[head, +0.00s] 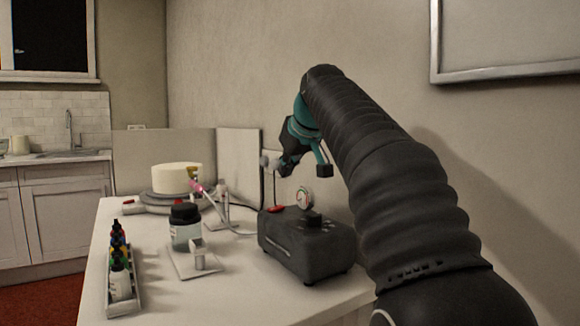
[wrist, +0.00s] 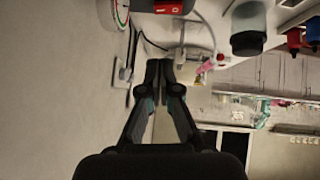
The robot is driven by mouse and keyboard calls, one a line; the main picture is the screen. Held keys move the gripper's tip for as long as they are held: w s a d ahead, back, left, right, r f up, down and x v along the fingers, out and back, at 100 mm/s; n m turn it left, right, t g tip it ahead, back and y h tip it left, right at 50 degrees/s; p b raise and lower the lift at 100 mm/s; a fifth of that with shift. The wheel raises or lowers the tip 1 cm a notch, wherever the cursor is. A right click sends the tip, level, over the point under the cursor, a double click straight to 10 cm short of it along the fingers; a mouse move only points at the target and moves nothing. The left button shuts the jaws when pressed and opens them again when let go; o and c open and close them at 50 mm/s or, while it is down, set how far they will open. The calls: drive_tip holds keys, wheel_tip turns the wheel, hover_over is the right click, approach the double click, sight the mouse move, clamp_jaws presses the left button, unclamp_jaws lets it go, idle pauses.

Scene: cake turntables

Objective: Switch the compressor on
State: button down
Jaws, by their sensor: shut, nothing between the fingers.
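The compressor (head: 312,245) is a dark grey box on the white table, with a round gauge (head: 304,197) and a red switch (head: 275,209) on top. The red switch also shows at the top edge of the wrist view (wrist: 172,5), with part of the gauge (wrist: 121,11) to its left. I cannot tell which way the switch is set. My gripper (head: 286,167) is in the air above and behind the compressor, near the wall, apart from the switch. In the wrist view my gripper (wrist: 159,64) has its fingertips together, with nothing between them.
A wall socket (head: 268,159) with a cord is close to my gripper. A cake (head: 176,178) on a turntable, a pink-tipped airbrush (head: 199,187), a dark-lidded jar (head: 186,228) and a bottle rack (head: 124,290) stand left of the compressor. The table's front middle is clear.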

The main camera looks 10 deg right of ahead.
sight(282, 212)
drive_tip(key=x, duration=0.5)
drive_tip(key=shift+f, duration=0.15)
drive_tip(key=f+b, duration=0.1)
drive_tip(key=f, duration=0.2)
drive_tip(key=shift+w+d+f+b, duration=0.1)
drive_tip(key=shift+w+d+b, duration=0.05)
drive_tip(key=shift+w+b, duration=0.15)
drive_tip(key=shift+f, duration=0.5)
